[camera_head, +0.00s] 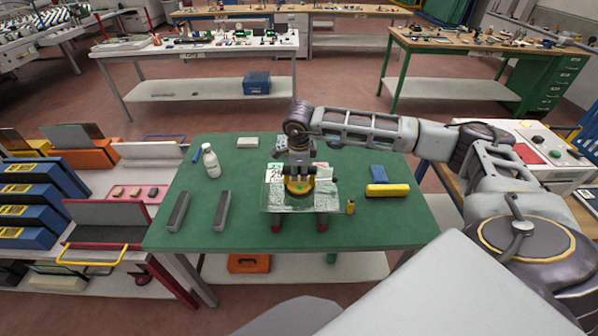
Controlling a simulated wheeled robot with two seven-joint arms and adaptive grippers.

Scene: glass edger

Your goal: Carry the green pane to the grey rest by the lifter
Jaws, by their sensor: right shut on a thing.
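The clear, greenish pane (270,202) is at the middle of the green table, over a pair of red-and-dark bars (276,226). I cannot tell whether it touches them. A yellow-and-black suction lifter (298,188) is on the pane. My right gripper (299,171) comes down from above and is shut on the lifter's handle; its fingertips are partly hidden. Two grey bars, the left one (178,211) and the right one (222,210), lie apart to the left of the pane and look like a grey rest; they are empty. My left gripper is not in view.
A paper marked 25 (274,174) shows by the pane. Racks (40,215) stand left.

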